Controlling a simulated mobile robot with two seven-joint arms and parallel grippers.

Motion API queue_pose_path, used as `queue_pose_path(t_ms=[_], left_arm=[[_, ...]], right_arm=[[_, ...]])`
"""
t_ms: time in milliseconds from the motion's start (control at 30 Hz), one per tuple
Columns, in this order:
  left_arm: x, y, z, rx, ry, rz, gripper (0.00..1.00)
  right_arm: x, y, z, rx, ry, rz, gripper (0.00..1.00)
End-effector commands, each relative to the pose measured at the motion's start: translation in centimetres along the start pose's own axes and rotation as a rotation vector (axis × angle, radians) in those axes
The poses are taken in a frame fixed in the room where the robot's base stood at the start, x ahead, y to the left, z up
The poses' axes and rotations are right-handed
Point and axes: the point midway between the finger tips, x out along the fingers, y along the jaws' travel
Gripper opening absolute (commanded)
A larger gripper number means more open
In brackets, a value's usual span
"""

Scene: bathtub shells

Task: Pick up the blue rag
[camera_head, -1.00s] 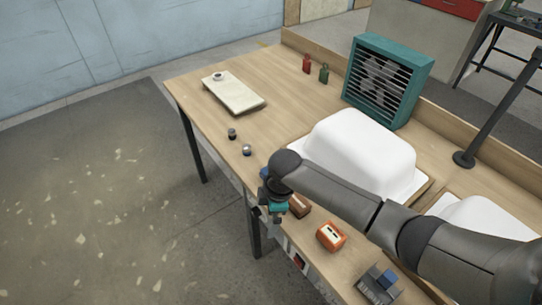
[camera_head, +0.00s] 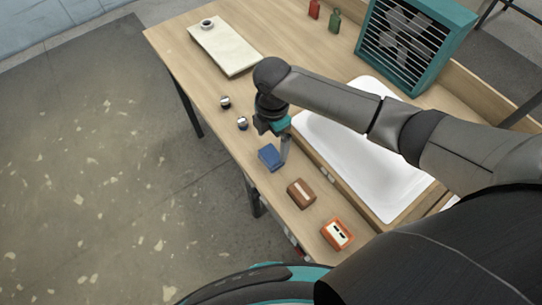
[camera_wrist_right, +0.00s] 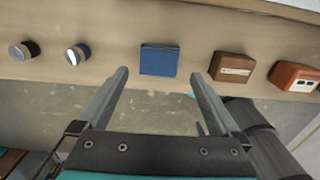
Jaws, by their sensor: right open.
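The blue rag (camera_head: 270,157) is a small folded block lying on the wooden table near its front edge. In the right wrist view the blue rag (camera_wrist_right: 159,60) lies ahead of the fingertips, between their lines, with nothing held. My right gripper (camera_head: 283,143) is above the table at the rag, and its fingers partly overlap the rag's right side in the head view. In the right wrist view the right gripper (camera_wrist_right: 157,75) is open and empty, its two fingers wide apart. My left gripper is not in view.
A brown block (camera_head: 301,193) and an orange box (camera_head: 337,234) lie to the right of the rag. Two small knobs or jars (camera_head: 242,123) stand to its left. A white tub shell (camera_head: 365,150) lies behind. A teal fan (camera_head: 415,45) stands at the back.

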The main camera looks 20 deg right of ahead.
Motion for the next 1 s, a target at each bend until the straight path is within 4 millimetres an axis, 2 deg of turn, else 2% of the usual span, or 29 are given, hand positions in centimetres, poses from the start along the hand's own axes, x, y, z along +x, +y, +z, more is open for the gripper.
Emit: queue_pose_path(t_ms=[100,300,600,867,1000], left_arm=[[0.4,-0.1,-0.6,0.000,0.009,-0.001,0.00],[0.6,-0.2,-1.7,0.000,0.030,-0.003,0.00],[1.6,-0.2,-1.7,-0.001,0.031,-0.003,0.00],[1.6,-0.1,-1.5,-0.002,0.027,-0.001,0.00],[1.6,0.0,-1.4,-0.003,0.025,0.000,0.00]], right_arm=[[1.6,0.0,0.0,0.000,0.001,-0.001,1.00],[2.9,0.0,-0.1,0.000,0.001,-0.001,1.00],[7.0,0.0,-0.4,0.001,0.000,0.000,1.00],[7.2,0.0,-0.4,0.001,0.000,0.002,1.00],[7.2,0.0,-0.4,0.001,0.000,0.002,0.88]])
